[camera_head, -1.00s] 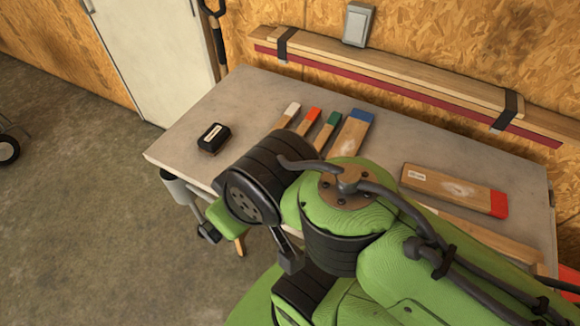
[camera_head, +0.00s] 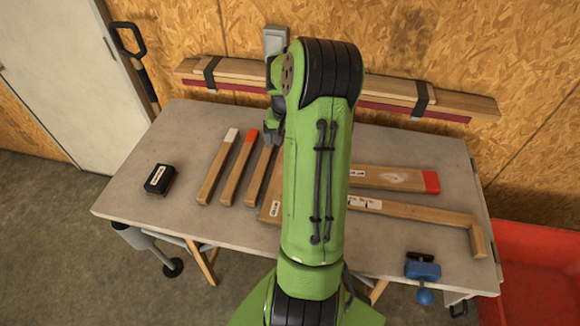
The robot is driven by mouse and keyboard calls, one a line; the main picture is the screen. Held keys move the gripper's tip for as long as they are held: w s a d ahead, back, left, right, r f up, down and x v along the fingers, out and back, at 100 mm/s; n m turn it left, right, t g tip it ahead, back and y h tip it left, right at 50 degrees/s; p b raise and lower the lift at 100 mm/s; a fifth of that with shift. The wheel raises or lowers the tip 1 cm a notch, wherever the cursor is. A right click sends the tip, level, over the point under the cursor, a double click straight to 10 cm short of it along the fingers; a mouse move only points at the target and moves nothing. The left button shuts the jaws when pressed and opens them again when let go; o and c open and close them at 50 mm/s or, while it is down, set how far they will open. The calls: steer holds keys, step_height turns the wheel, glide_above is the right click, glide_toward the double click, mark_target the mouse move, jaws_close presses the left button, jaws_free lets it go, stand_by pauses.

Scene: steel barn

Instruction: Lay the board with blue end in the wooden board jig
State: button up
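My gripper (camera_head: 273,132) is partly visible left of the upper arm, near the far ends of the boards. Its fingers are too hidden to tell whether they are open.
A wide red-ended board (camera_head: 395,179) lies just behind the jig rail. White-ended (camera_head: 217,168) and red-ended (camera_head: 249,168) narrow boards lie left, with another partly hidden. A black box (camera_head: 160,179), a blue clamp (camera_head: 423,268) and a red bin (camera_head: 540,270) stand around. Strapped planks (camera_head: 450,100) line the wall.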

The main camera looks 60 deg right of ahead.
steer(key=f, duration=0.4)
steer(key=d+f, duration=0.1)
steer(key=f, duration=0.3)
steer(key=w+f+b, duration=0.1)
steer(key=f, duration=0.3)
steer(key=shift+d+f, duration=0.25)
steer(key=shift+f, duration=0.1)
steer(key=shift+a+r, duration=0.1)
steer(key=shift+c, duration=0.2)
steer(key=c, duration=1)
step_height(320, 180, up, 10)
steer(key=shift+p, duration=0.5)
steer(key=c, duration=0.4)
steer(key=shift+o, duration=0.2)
